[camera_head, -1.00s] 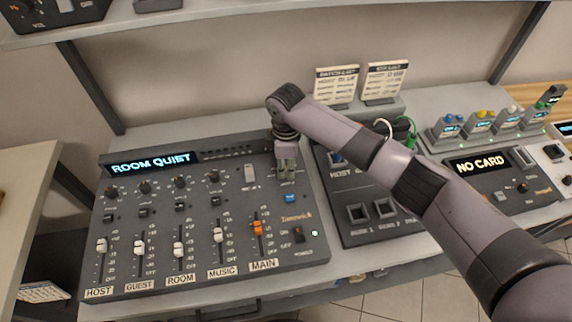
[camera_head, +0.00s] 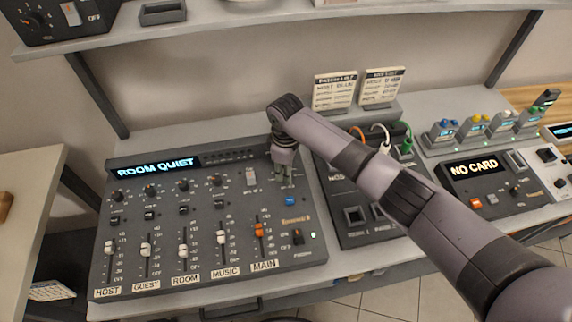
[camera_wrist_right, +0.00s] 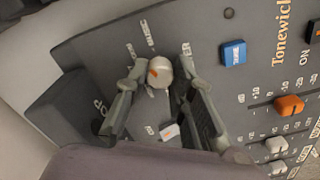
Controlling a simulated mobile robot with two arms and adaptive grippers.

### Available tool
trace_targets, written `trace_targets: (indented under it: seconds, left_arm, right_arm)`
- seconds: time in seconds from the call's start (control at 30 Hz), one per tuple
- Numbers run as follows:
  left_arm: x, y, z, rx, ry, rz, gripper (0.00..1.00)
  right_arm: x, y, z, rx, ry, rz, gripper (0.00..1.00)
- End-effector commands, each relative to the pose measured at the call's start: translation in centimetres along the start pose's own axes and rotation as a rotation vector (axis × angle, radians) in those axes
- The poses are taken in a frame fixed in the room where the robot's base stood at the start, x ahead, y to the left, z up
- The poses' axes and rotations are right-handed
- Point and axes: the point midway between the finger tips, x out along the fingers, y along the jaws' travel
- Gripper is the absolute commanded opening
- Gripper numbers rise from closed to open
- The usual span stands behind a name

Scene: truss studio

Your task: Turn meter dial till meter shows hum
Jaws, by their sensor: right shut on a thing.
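In the head view this gripper (camera_head: 283,178) points down at the console's upper right and hides the dial. The console's display (camera_head: 154,174) reads "ROOM QUIET". My left gripper is not in view.
A blue button (camera_head: 289,200) and an orange MAIN fader (camera_head: 259,230) lie below the gripper. A dark cable box (camera_head: 353,228) stands to the right, partly under my right arm. Two small cards (camera_head: 335,91) stand behind. A shelf (camera_head: 230,27) runs above.

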Motion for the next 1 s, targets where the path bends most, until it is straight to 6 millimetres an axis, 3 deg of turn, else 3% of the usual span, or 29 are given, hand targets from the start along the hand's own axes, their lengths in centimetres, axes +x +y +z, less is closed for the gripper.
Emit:
trace_targets:
  seconds: [0.1,0.5,1.0]
  left_arm:
    - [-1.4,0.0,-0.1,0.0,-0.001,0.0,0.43]
    - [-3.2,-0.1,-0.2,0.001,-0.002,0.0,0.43]
    - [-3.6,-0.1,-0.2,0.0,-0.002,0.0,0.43]
  right_arm:
    - [-0.4,-0.1,-0.1,0.099,0.001,-0.003,0.0]
    - [-0.2,-0.1,0.0,0.358,0.0,-0.001,0.0]
    - [-0.1,0.0,-0.1,0.439,0.002,0.001,0.0]
